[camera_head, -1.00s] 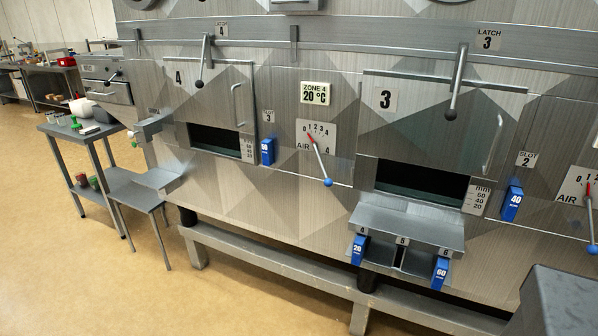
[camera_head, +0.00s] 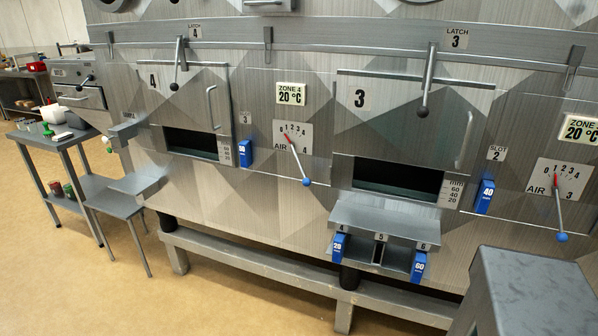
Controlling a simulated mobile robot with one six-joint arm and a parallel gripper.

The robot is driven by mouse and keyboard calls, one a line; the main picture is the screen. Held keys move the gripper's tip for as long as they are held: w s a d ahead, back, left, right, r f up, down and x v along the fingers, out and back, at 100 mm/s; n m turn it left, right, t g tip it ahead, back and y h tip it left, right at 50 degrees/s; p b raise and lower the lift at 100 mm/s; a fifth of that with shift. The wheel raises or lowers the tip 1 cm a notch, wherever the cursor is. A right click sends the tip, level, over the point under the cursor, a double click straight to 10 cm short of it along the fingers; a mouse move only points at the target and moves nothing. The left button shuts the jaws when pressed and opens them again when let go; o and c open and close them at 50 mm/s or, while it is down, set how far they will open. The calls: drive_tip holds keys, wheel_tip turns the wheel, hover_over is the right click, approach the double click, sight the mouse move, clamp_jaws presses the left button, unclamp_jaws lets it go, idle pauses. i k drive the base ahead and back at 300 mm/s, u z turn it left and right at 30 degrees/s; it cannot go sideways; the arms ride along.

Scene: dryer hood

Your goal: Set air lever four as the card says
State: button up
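Air lever four (camera_head: 298,163) is on the sloping metal front, on the white plate (camera_head: 305,132) marked AIR 4 with a 0 to 4 scale. It has a red upper end, a thin grey rod and a blue ball at its lower right end. Its red end lies by the low numbers of the scale, near 0 and 1; I cannot tell the exact mark. I cannot make out a card with a setting for it. My gripper is not in view.
Hatch doors 4 (camera_head: 186,95) and 3 (camera_head: 405,120) flank the lever. Air lever three (camera_head: 558,210) is at right. A ledge with blue blocks (camera_head: 385,218) juts out below door 3. Side tables stand left; floor is open there.

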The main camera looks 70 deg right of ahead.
sight(305, 182)
drive_tip(key=z, duration=0.05)
drive_tip(key=i, duration=1)
drive_tip(key=z, duration=3.3)
drive_tip(key=i, duration=0.1)
drive_tip(key=u, duration=1.65)
